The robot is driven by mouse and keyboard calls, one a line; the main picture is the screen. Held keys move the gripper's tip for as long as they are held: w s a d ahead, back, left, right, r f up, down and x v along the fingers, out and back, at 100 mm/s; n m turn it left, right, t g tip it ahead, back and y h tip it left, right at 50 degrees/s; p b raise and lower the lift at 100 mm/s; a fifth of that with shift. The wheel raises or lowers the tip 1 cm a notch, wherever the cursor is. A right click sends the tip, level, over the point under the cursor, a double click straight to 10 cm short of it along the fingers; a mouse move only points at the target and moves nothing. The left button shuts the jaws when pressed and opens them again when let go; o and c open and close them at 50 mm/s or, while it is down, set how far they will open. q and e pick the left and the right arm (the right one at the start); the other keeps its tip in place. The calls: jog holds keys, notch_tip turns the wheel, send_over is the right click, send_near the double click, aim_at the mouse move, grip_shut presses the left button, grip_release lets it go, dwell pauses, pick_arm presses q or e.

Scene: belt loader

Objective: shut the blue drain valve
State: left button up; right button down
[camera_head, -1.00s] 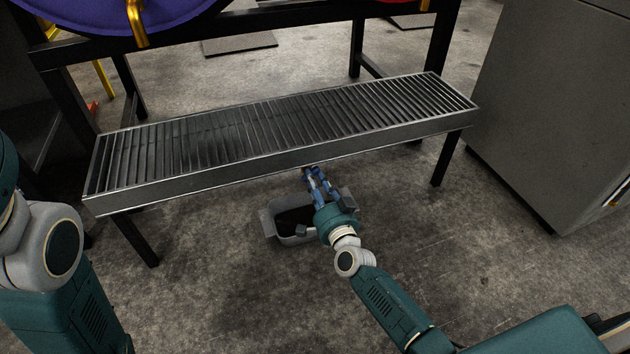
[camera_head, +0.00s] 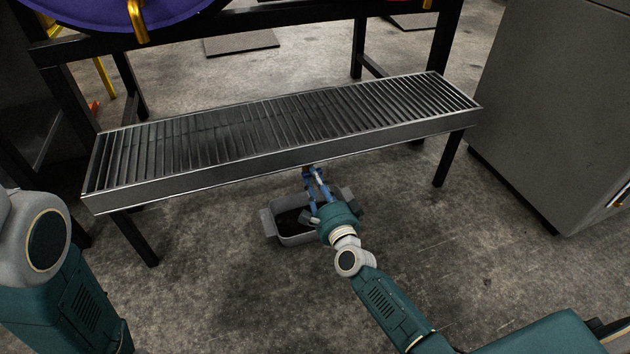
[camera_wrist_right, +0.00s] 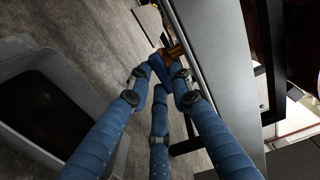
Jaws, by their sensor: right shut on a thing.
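The drain valve shows in the right wrist view as a brass-coloured body (camera_wrist_right: 173,51) at the underside edge of the grated tray, with a dark blue handle (camera_wrist_right: 159,68) beside it. My right gripper (camera_wrist_right: 157,75) has its blue fingers closed around this handle. In the head view my right gripper (camera_head: 314,180) reaches up under the tray's front edge, and the handle is mostly hidden by the fingers there. The handle's exact angle is hard to tell. My left arm shows at the left edge of the head view, but its gripper is out of frame.
The long grated metal tray (camera_head: 300,154) stands above my right gripper on dark legs. A grey open bin (camera_head: 290,239) with dark contents sits on the floor below. A grey cabinet (camera_head: 560,110) stands at the right. The floor in front is clear.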

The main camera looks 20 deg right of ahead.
jog(key=shift+f, duration=0.15)
jog(key=c, duration=1.8)
grip_release()
